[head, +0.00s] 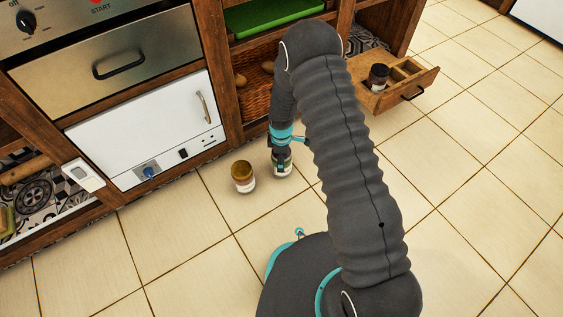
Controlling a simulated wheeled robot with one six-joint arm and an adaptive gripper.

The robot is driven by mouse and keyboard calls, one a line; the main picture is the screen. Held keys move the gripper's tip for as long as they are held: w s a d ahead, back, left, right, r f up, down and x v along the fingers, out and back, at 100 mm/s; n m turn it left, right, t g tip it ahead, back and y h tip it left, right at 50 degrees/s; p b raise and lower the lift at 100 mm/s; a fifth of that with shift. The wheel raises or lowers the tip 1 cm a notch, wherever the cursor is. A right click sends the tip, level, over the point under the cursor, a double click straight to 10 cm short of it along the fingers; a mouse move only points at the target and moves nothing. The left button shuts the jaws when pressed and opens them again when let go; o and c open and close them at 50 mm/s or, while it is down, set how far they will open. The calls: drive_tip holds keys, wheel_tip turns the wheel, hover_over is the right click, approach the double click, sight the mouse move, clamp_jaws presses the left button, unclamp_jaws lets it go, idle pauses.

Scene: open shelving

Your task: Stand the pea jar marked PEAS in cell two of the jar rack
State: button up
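My gripper (281,155) points down at a small jar (283,171) near the cabinet front. The fingers hide most of this jar, and I cannot tell whether they are closed on it or only around it. A second jar (243,178), with a brownish-gold lid and a pale lower part, stands upright on the floor just left of my gripper, apart from it. No PEAS marking is readable on either jar. A wooden rack (424,80) in the pulled-out drawer at upper right has divided cells. A dark-lidded jar (378,77) stands in its left cell; the cells to its right look empty.
A white appliance front (145,128) with a handle and a wooden cabinet line the back left. A wicker basket (252,85) and green tray (272,14) sit in the shelving behind my arm. The tiled floor (480,180) at right is clear.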

drive_tip(key=c, duration=1.5)
